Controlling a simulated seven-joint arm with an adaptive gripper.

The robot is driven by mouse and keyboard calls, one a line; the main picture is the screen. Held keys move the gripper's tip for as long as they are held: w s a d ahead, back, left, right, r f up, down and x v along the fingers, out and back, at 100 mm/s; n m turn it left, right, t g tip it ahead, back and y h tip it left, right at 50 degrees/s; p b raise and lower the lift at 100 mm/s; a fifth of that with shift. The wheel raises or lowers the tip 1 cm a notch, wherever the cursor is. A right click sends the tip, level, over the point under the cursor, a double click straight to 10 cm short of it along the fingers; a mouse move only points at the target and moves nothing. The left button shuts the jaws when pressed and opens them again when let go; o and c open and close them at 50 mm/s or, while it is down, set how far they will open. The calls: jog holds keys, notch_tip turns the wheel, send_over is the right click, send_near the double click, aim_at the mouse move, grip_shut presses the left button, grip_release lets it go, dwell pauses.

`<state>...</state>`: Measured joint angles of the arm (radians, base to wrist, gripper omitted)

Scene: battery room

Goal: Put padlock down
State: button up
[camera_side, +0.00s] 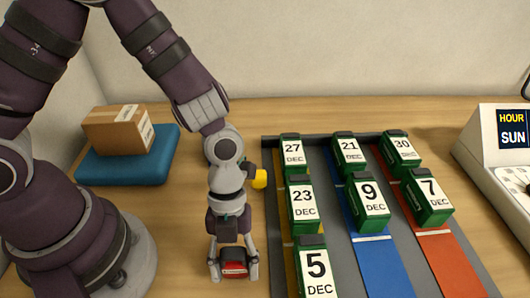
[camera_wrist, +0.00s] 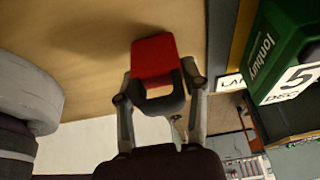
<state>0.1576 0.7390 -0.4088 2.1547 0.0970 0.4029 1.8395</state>
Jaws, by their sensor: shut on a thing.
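My gripper (camera_side: 234,262) is shut on a red padlock (camera_side: 235,270), low over the wooden table left of the grey tray. The wrist view shows the padlock's red body (camera_wrist: 153,56) and dark shackle, with my gripper's fingers (camera_wrist: 158,85) on either side. I cannot tell whether the padlock touches the table.
The grey tray (camera_side: 382,242) has yellow, blue and red lanes with several green dated batteries (camera_side: 316,272). A cardboard box (camera_side: 117,130) sits on a blue pad (camera_side: 97,170) at the back left. A white console (camera_side: 495,150) stands at right. Bare table (camera_side: 180,235) lies left of my gripper.

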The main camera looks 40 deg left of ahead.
jog(key=shift+f, duration=0.15)
jog(key=o, duration=1.2)
jog(key=v, duration=1.2)
jog(key=a+r+n+t+y, duration=0.1)
jog(key=a+r+n+t, duration=0.3)
jog(key=n, duration=0.9)
jog(key=a+r+n+t+y, duration=0.2)
jog(key=a+r+n+t, duration=0.2)
jog(key=a+n, duration=0.4)
jog(key=n, duration=0.6)
jog(key=shift+s+a+r+t, duration=0.2)
jog(key=shift+s+a+t, duration=0.05)
jog(key=shift+a+t, duration=0.15)
